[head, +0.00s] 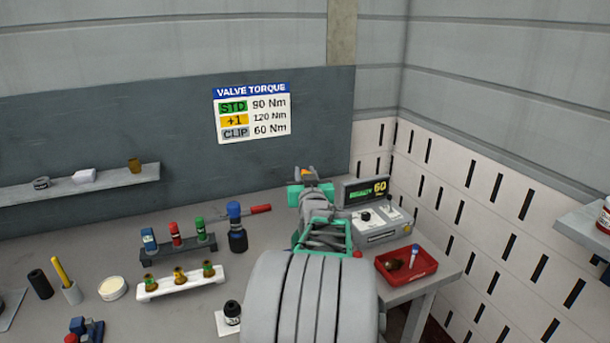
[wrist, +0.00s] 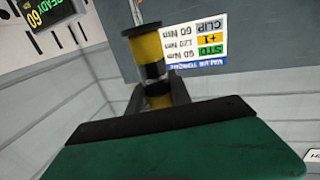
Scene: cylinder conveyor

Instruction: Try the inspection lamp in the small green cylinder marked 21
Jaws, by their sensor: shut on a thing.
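My gripper (head: 310,178) is raised in front of the back wall panel and is shut on a yellow-brown cylindrical piece with a black band (wrist: 150,62). In the head view only a small orange bit of this piece shows at the fingertips. I cannot tell for sure what it is. A small green cylinder (head: 200,230) stands at the right end of a dark rack, apart from my gripper. Its number is too small to read. I cannot pick out an inspection lamp with certainty.
Red and blue cylinders share the dark rack (head: 180,252). A white rack (head: 183,284) holds brass pieces.

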